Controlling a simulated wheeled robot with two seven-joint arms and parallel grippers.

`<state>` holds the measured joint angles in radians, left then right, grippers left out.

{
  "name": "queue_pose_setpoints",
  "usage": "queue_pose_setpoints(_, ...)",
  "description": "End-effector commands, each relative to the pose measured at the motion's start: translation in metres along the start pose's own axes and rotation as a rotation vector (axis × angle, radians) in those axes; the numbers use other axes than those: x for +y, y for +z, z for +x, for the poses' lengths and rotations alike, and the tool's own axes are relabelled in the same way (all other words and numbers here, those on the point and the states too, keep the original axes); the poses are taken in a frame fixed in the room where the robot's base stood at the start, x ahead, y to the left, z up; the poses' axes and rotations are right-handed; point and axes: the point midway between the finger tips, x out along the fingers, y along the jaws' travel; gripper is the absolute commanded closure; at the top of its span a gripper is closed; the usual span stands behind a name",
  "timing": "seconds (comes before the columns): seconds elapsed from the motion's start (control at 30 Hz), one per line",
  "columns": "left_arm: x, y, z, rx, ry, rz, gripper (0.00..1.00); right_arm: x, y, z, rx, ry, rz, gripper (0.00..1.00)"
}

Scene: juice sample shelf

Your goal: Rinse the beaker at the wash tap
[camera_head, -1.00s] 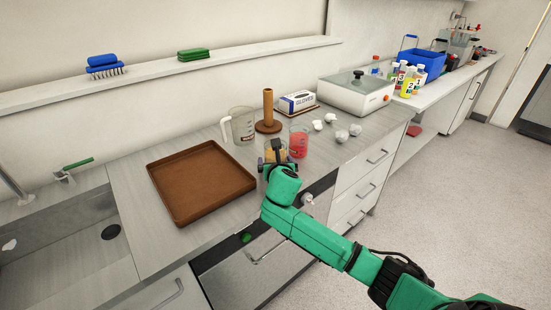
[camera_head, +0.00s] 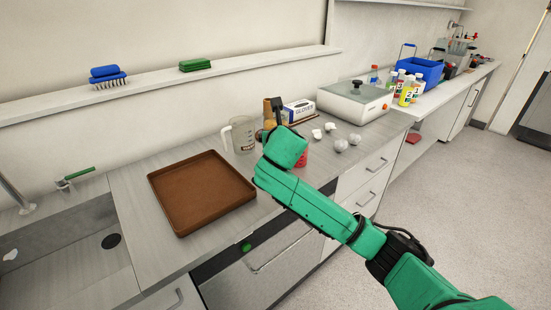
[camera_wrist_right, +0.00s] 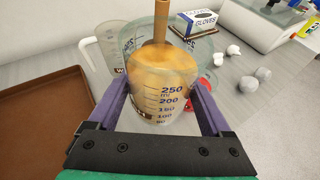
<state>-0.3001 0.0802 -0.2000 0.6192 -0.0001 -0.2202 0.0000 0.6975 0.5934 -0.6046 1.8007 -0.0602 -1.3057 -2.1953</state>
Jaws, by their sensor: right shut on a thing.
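My right gripper (camera_wrist_right: 155,92) is shut on a clear glass beaker (camera_wrist_right: 157,102) with blue volume marks and orange-brown content or residue inside. The beaker is upright between the two purple fingers. In the head view my green right forearm mostly hides the gripper and beaker, which are above the counter near the wooden post. The wash tap is at the far left of the head view: a grey spout pipe (camera_head: 14,193) and a green lever (camera_head: 79,173) beside the sink (camera_head: 75,255). The sink has a dark drain. My left gripper is not in view.
A brown tray (camera_head: 203,229) lies between the sink and the beaker. A clear jug (camera_head: 243,134), a red-filled beaker (camera_head: 302,158), a glove box (camera_head: 299,110), crumpled white balls (camera_head: 341,146) and a white machine (camera_head: 352,103) stand around. A shelf with brushes runs behind.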

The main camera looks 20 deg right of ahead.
Motion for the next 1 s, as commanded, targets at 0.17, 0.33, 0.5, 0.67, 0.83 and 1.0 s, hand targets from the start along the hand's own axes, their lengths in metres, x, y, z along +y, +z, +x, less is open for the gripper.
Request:
queue_pose_setpoints(0.17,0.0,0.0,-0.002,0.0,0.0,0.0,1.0,0.0,0.048,-0.02,-0.005,0.001,0.0,0.95)
queue_pose_setpoints(0.33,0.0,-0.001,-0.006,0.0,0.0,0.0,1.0,0.0,0.066,-0.027,-0.001,0.0,-0.001,0.95)
queue_pose_setpoints(0.5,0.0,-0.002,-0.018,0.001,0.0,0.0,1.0,0.0,0.074,-0.031,0.001,0.0,-0.001,0.95)
queue_pose_setpoints(0.67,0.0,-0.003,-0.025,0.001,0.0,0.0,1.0,0.0,0.076,-0.032,0.001,0.0,-0.001,0.95)
queue_pose_setpoints(0.83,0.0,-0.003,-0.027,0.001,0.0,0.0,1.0,0.001,0.073,-0.038,0.0,0.001,-0.002,0.95)
queue_pose_setpoints(1.0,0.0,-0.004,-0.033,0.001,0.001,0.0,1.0,0.002,0.065,-0.059,0.001,0.002,-0.002,0.95)
